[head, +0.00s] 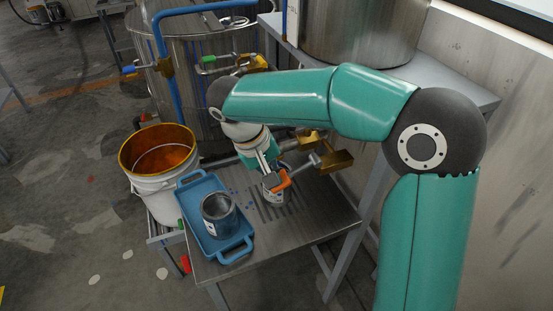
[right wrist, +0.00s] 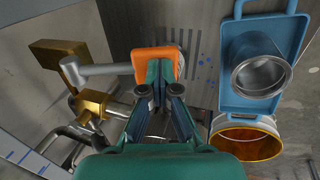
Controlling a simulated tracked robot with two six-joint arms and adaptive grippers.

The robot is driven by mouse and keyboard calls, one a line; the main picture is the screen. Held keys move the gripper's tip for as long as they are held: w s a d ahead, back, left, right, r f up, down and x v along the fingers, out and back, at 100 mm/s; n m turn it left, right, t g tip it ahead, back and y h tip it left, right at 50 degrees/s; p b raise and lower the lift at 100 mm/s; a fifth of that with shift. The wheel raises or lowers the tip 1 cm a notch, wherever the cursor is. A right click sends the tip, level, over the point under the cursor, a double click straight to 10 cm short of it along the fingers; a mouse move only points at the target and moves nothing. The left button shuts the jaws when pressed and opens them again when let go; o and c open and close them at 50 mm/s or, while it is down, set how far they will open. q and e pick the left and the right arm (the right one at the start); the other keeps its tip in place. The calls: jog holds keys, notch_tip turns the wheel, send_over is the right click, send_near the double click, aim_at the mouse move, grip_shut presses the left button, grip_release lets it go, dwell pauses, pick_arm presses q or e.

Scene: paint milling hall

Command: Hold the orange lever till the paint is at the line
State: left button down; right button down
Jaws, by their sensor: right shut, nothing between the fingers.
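The orange lever (head: 281,183) is the orange end of a grey rod on a brass valve block (head: 337,161). It also shows in the right wrist view (right wrist: 153,60). My right gripper (head: 266,170) is shut with nothing between its fingers. Its tips (right wrist: 160,88) overlap the orange end in the wrist view; I cannot tell whether they touch it. A small can (head: 273,196) stands below the lever, mostly hidden; its paint level and line cannot be seen. Another metal can (head: 218,212) stands on a blue tray (head: 236,256). My left gripper is not in view.
A white bucket (head: 154,188) with an orange inside stands left of the tray. The steel table (head: 300,235) has clear room at its front right. Blue pipes and a large steel tank (head: 200,45) stand behind; another tank (head: 355,30) is at the back right.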

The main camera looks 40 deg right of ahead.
jog(key=shift+s+f, duration=0.1)
jog(key=shift+f, duration=0.15)
dwell(0.3)
jog(key=shift+r+p, duration=0.45)
jog(key=p+v, duration=0.2)
jog(key=v, duration=1.1)
jog(key=shift+w+a+p, duration=0.3)
jog(key=shift+a, duration=0.2)
